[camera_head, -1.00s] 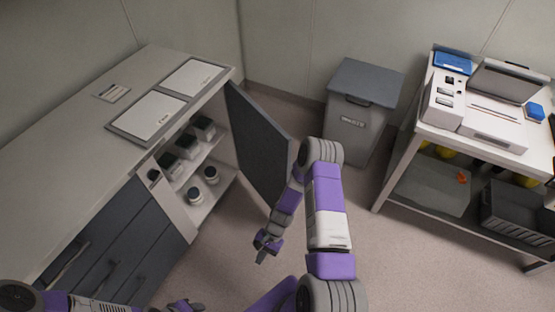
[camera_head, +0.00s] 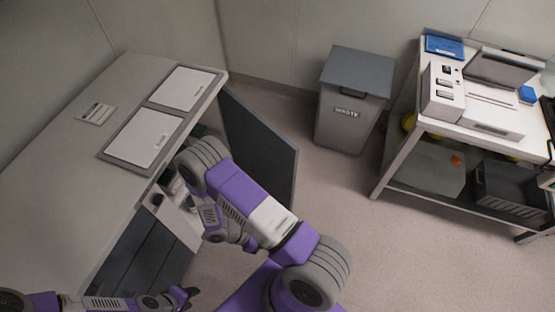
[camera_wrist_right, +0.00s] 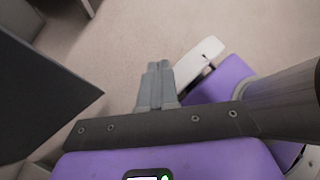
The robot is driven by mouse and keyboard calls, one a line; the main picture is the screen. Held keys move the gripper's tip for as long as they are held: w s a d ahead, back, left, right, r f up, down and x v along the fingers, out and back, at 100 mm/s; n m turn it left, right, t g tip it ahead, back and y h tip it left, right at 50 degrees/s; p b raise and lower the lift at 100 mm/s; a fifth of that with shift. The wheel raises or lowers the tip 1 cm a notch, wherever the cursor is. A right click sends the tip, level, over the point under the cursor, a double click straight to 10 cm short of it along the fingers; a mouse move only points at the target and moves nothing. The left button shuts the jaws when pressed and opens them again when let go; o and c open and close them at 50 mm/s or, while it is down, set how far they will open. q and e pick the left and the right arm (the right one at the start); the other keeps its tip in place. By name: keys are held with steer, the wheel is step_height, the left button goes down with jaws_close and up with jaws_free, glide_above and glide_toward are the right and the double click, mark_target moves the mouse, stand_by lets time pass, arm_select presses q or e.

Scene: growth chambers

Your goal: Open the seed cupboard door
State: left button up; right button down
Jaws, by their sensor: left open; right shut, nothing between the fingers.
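The seed cupboard door (camera_head: 262,145) is a dark grey panel standing wide open at the far end of the white-topped counter. In the right wrist view the dark panel (camera_wrist_right: 40,95) at left appears to be this door, apart from the fingers. My right arm is folded in front of the cupboard opening and hides most of the shelves (camera_head: 190,208). My right gripper (camera_wrist_right: 157,75) is shut and empty, over bare floor; in the head view it is mostly hidden behind my arm. My left gripper (camera_head: 188,295) is open and empty at the bottom left, near the drawers.
A grey waste bin (camera_head: 350,112) stands by the back wall, right of the door. A white bench (camera_head: 470,125) with devices and crates below stands at the right. The floor between is clear. Dark drawers (camera_head: 145,262) front the counter's near part.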

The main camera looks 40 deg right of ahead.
steer(key=w+d+r+n+t+h+p, duration=0.1)
steer(key=w+d+r+n+t+h, duration=0.2)
steer(key=w+d+r+h, duration=0.25)
steer(key=n+t+h, duration=0.3)
steer(key=t+h, duration=0.1)
steer(key=h, duration=0.1)
glide_toward(289, 162)
steer(key=d+b, duration=0.1)
steer(key=d, duration=0.5)
steer(key=shift+d+f+b, duration=0.15)
steer(key=shift+d+b, duration=0.15)
steer(key=shift+d, duration=0.15)
